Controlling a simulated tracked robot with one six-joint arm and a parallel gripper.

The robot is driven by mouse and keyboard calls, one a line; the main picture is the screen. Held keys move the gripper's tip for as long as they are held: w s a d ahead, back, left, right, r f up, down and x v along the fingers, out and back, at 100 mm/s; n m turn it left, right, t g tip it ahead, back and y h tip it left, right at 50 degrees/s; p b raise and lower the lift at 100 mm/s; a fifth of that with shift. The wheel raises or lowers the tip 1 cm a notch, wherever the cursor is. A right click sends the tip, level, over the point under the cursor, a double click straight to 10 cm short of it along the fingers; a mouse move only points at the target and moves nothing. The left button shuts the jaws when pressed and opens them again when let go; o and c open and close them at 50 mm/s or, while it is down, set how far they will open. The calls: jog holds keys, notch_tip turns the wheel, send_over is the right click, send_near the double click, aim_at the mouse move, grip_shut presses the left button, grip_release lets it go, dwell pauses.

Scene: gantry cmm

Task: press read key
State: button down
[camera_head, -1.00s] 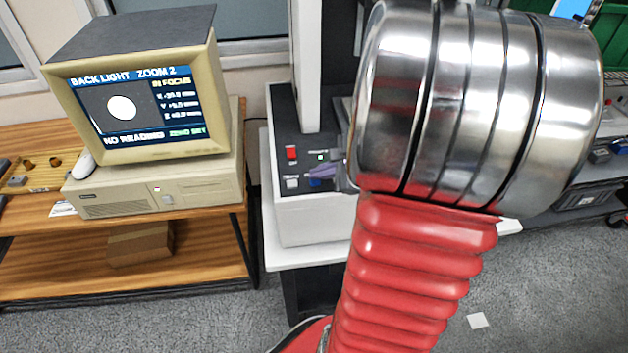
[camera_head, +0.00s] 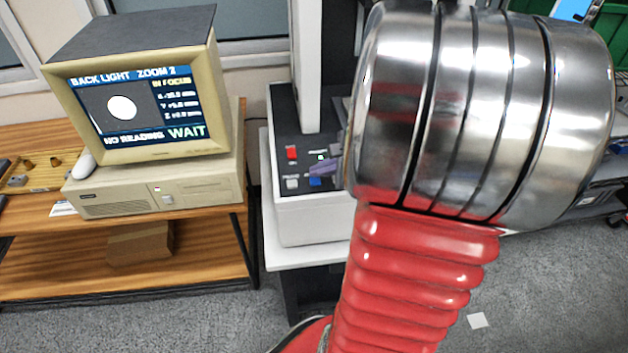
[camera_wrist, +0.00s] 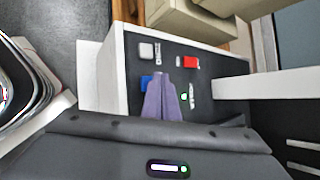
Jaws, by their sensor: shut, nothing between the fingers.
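The key panel (camera_head: 283,120) is dark, on a white machine base. It has a red key (camera_head: 292,153), a white key (camera_head: 292,183), a blue key (camera_head: 316,182) and a lit green lamp (camera_head: 321,157). The labels are too small to read. My gripper (camera_head: 313,169) has purple fingers, shut and empty, over the panel at the blue key. In the wrist view the fingertips (camera_wrist: 160,74) partly cover the blue key (camera_wrist: 147,81); I cannot tell whether they touch it. The white key (camera_wrist: 146,51) and red key (camera_wrist: 191,62) are clear there. The monitor (camera_head: 125,105) reads NO READING and WAIT.
A beige computer (camera_head: 160,188) stands under the monitor on a wooden shelf unit (camera_head: 190,232) at left. A white column (camera_head: 306,70) rises behind the panel. My arm hides much of the machine's right side.

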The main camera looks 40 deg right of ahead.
aim_at(318, 183)
jog(key=shift+r, duration=0.2)
jog(key=shift+r, duration=2.45)
jog(key=shift+a, duration=0.15)
jog(key=a+r+n+g+y, duration=0.1)
jog(key=a+r+n+g, duration=0.15)
jog(key=a+n, duration=1.1)
jog(key=s+a+r+n+h, duration=0.1)
jog(key=s+a+n, duration=0.3)
jog(key=a+n, duration=0.2)
jog(key=s+a+r+n+g+h, duration=0.1)
jog(key=s+a+r+n, duration=0.1)
jog(key=s+a+n, duration=0.3)
jog(key=shift+a+n, duration=0.55)
jog(key=shift+a, duration=1)
